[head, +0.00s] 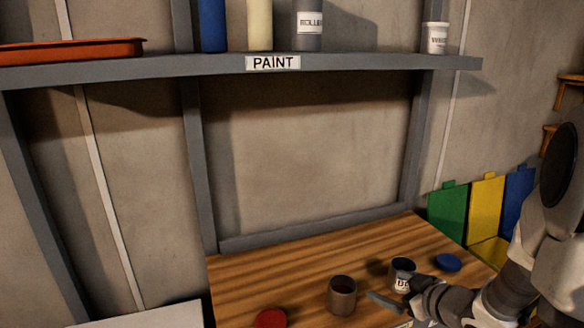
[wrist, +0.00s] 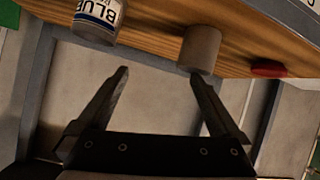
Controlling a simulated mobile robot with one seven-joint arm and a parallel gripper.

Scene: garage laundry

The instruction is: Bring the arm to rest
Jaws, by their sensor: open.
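My arm reaches in from the right in the head view, low over the wooden workbench (head: 240,275). My gripper (wrist: 159,74) is open, with nothing between its fingers in the wrist view. In the head view, part of it shows close to a can labelled blue (head: 403,266); I cannot tell the exact gap. The wrist view shows this can (wrist: 96,18) beyond the left fingertip, and a plain grey-brown can (wrist: 200,50) beyond the right fingertip. The plain can (head: 341,296) stands upright, open, with something dark red inside.
A red lid (head: 271,318) lies at the bench's front left and a blue lid (head: 447,262) at its right. A shelf labelled PAINT (head: 150,68) holds an orange tray (head: 70,50) and several containers. Green, yellow and blue panels (head: 484,207) stand behind the bench at right.

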